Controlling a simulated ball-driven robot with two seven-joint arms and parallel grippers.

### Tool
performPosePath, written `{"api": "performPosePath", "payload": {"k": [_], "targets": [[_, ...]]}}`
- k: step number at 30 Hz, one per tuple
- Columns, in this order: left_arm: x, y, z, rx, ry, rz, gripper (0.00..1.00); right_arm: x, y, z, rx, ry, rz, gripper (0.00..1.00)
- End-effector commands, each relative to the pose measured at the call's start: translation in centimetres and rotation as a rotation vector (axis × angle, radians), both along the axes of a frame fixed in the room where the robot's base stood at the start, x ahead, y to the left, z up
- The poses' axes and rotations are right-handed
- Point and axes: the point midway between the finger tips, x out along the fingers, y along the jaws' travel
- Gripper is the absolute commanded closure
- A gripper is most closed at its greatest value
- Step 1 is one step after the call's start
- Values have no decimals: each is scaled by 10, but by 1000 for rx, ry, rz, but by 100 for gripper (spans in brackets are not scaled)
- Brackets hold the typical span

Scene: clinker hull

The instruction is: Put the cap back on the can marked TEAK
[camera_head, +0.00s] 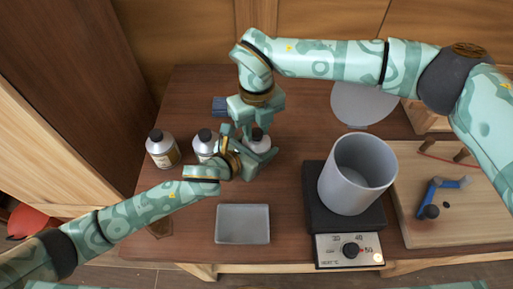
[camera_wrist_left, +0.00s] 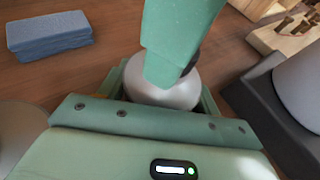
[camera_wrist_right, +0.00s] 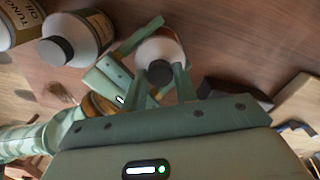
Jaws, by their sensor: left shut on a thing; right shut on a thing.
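A silver can (camera_head: 261,147) stands on the table; its label cannot be read, so I cannot tell if it is TEAK. My left gripper (camera_head: 250,160) is shut around this can; its rounded top shows in the left wrist view (camera_wrist_left: 165,93). My right gripper (camera_head: 250,128) is above the can, shut on a small dark cap (camera_head: 257,133) mostly hidden by the fingers. The cap is at the can's mouth; I cannot tell whether it is seated. The can also shows in the right wrist view (camera_wrist_right: 160,48), between the right fingers.
Two black-capped cans stand to the left, one (camera_head: 162,148) and a nearer neighbour (camera_head: 204,144); one label reads TUNG OIL. A blue block (camera_head: 220,106) lies behind. A grey tray (camera_head: 243,236) is in front. A grey pot (camera_head: 350,190) stands on a heater (camera_head: 316,215) at right.

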Motion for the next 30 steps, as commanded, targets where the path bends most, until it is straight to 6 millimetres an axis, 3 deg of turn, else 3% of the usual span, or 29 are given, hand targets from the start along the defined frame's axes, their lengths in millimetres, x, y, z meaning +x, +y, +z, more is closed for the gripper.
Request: {"api": "performPosePath", "payload": {"k": [6,7,9,19,30], "targets": [[0,1,-1,1,1,1,100,1,-1,0,-2,-3,-1,98],[0,1,-1,1,1,1,100,1,-1,0,-2,-3,-1,63],[0,1,-1,1,1,1,100,1,-1,0,-2,-2,-1,49],[0,1,-1,1,1,1,100,1,0,3,0,-1,2,49],[0,0,-1,1,1,1,100,0,0,44,-1,-2,3,49]]}}
